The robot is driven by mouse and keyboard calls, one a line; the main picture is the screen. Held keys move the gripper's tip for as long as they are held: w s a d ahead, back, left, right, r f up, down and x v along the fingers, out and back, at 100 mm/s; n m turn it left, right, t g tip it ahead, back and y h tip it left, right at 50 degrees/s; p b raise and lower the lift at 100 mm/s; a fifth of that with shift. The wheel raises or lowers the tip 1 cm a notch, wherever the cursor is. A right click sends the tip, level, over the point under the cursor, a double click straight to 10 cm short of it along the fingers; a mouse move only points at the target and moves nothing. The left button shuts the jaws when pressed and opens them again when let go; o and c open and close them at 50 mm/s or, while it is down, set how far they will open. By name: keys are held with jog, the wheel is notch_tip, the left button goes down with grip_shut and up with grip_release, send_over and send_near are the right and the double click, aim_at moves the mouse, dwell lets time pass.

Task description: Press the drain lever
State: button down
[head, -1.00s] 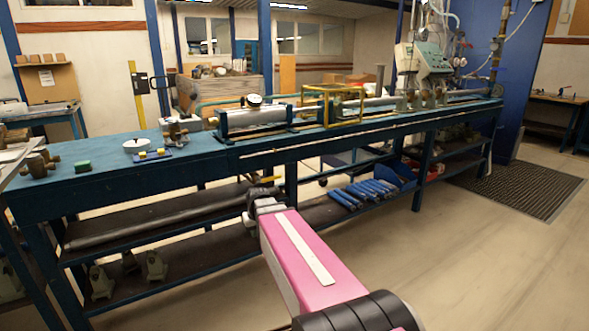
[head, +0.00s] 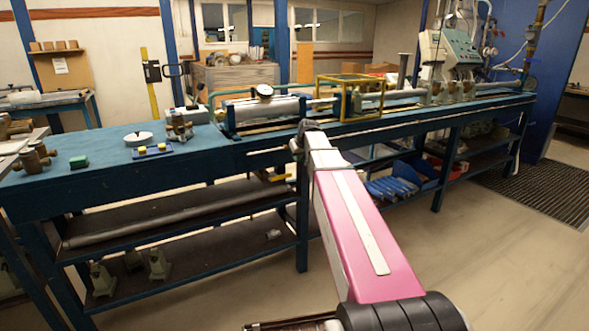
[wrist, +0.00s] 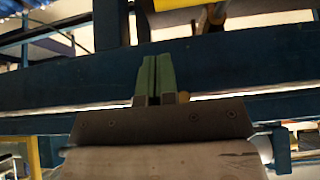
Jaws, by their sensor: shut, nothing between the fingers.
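My gripper (wrist: 155,78) shows in the wrist view as two green fingers pressed together, empty, in front of the blue side rail of the bench (wrist: 60,80). In the head view its fingertips are not clear; the end of my arm is at the bench's front edge. A small yellow piece (head: 278,177), perhaps the drain lever, sticks out under the front edge, left of my arm. In the wrist view a small yellowish knob (wrist: 184,97) shows just right of the finger bases; I cannot tell whether it is the same piece or is touched.
The long blue bench (head: 110,180) carries a meter rig (head: 265,112), a yellow frame (head: 350,98) and a control box (head: 448,55). A lower shelf holds blue bars (head: 385,188) and a blue bin (head: 415,172). The floor in front is clear.

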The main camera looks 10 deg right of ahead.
aim_at(291, 174)
jog(key=x, duration=1)
jog(key=shift+f, duration=0.2)
dwell(0.4)
